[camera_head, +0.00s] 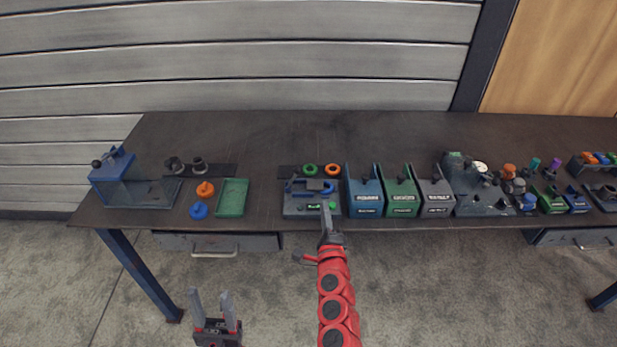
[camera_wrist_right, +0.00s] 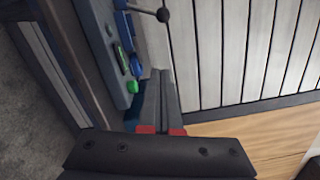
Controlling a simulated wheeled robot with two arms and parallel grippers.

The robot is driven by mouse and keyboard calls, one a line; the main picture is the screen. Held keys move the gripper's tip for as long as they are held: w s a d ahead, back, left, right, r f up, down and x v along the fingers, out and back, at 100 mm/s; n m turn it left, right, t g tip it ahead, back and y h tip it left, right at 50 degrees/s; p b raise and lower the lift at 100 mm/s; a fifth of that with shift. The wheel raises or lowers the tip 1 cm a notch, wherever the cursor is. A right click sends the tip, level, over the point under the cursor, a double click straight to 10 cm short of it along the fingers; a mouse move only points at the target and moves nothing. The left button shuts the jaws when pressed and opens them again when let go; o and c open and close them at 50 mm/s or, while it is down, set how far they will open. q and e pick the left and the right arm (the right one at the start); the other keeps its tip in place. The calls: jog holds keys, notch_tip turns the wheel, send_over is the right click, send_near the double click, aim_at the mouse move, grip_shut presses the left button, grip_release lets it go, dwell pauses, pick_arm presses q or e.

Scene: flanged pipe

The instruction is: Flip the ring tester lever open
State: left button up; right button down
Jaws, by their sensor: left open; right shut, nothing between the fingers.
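The ring tester (camera_head: 290,209) is a grey base with blue parts and a green-lit display, near the table's front edge. It also shows in the right wrist view (camera_wrist_right: 97,45), with a green button below its display. There a rod with a black ball end (camera_wrist_right: 163,14) juts from its blue part and appears to be the lever. My right gripper (camera_head: 327,208) is shut and empty, with its tips over the tester's front in the head view; its fingers (camera_wrist_right: 160,75) are beside the green button in the wrist view. My left gripper (camera_head: 211,300) is open and empty, low before the table.
Blue (camera_head: 364,209), green (camera_head: 403,209) and grey bins stand right of the tester. The table's back strip is clear.

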aim_at(294, 176)
jog(key=w, duration=0.3)
jog(key=w+p, duration=0.1)
jog(key=w, duration=0.5)
jog(key=shift+w+a+r, duration=0.15)
jog(key=shift+w+a, duration=0.2)
jog(key=shift+a, duration=0.05)
jog(key=a, duration=0.1)
jog(key=p, duration=0.1)
jog(key=w+a+p, duration=0.1)
jog(key=shift+a+r, duration=0.35)
jog(key=shift+r, duration=0.05)
jog(key=shift+a+r, duration=0.15)
jog(key=shift+a, duration=0.35)
jog(key=shift+p, duration=0.3)
jog(key=shift+a+r+n, duration=0.15)
jog(key=shift+r+n, duration=0.05)
jog(key=shift+n, duration=0.2)
